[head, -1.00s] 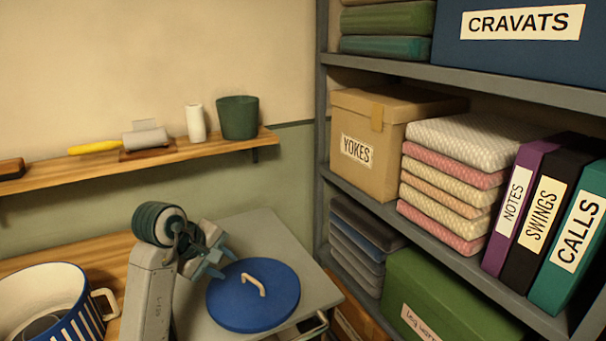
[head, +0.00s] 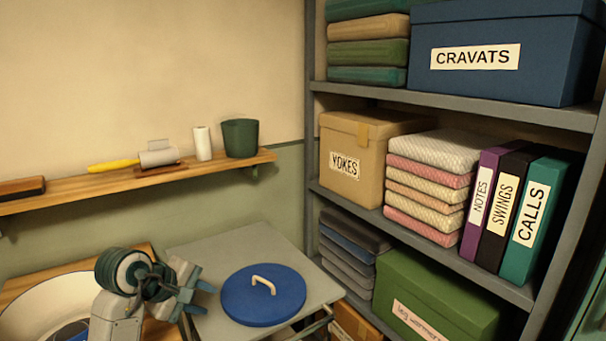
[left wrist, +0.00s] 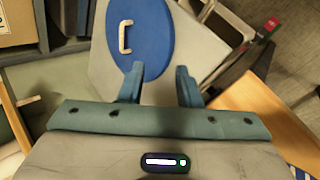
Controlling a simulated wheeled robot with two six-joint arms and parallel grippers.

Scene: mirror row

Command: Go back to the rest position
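My left gripper (head: 196,291) is raised in the lower left of the head view, beside the grey table and left of the blue lid. In the left wrist view my left gripper (left wrist: 159,76) has its two fingers apart with nothing between them. The round blue lid (head: 245,305) with a pale handle lies on the grey table top, and it also shows beyond the fingers in the left wrist view (left wrist: 150,45). My right gripper is in neither view.
A wall shelf (head: 225,164) holds a roller, a white roll and a green pot (head: 240,138). A grey rack (head: 555,114) with boxes and binders fills the right.

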